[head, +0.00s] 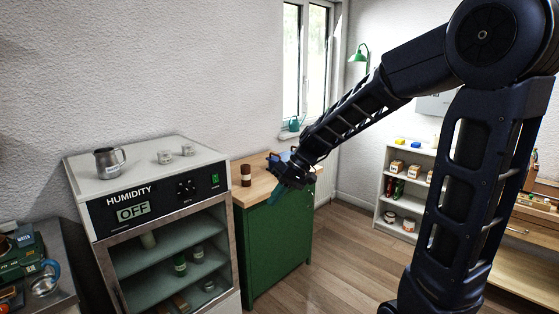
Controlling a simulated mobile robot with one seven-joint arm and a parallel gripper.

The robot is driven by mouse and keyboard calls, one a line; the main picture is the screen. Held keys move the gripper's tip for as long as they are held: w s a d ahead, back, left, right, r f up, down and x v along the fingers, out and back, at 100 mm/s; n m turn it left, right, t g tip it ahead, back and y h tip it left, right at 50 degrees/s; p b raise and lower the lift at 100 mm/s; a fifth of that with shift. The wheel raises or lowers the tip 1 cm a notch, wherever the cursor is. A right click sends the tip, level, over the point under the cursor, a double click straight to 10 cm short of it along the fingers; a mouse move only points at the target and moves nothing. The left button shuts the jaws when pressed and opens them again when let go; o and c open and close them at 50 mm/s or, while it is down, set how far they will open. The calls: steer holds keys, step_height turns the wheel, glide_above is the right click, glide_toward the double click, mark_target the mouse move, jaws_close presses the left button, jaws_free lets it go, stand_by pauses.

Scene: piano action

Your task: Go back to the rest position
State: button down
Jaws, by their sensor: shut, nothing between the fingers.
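My arm reaches in from the right in the head view, bent at a high elbow. My gripper (279,190) hangs at the arm's end, in front of the right part of the wooden top of a green cabinet (275,250). The gripper is shut and nothing shows in it. Its fingers are small and dark here, and the wrist partly hides a bluish thing on the cabinet top behind it.
A brown jar (246,175) stands on the cabinet top, left of the gripper. A humidity cabinet (150,211) reading OFF carries a metal pitcher (110,162) and small cups. A white shelf (377,210) stands behind my arm. Wooden floor (335,262) is clear between.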

steer(key=s+d+r+m+t+h, duration=0.1)
steer(key=s+d+m+t+h, duration=0.1)
steer(key=d, duration=0.7)
steer(key=s+d+r+m+t+h, duration=0.2)
steer(key=s+d, duration=0.2)
steer(key=d, duration=0.6)
steer(key=s+d+r+m+t+h, duration=0.1)
steer(key=s+d+m+t+h, duration=0.1)
steer(key=d, duration=0.8)
steer(key=shift+s+r+m+t+h, duration=0.15)
steer(key=shift+s+m+t+h, duration=0.3)
steer(key=shift+s, duration=0.6)
steer(key=shift+d, duration=0.1)
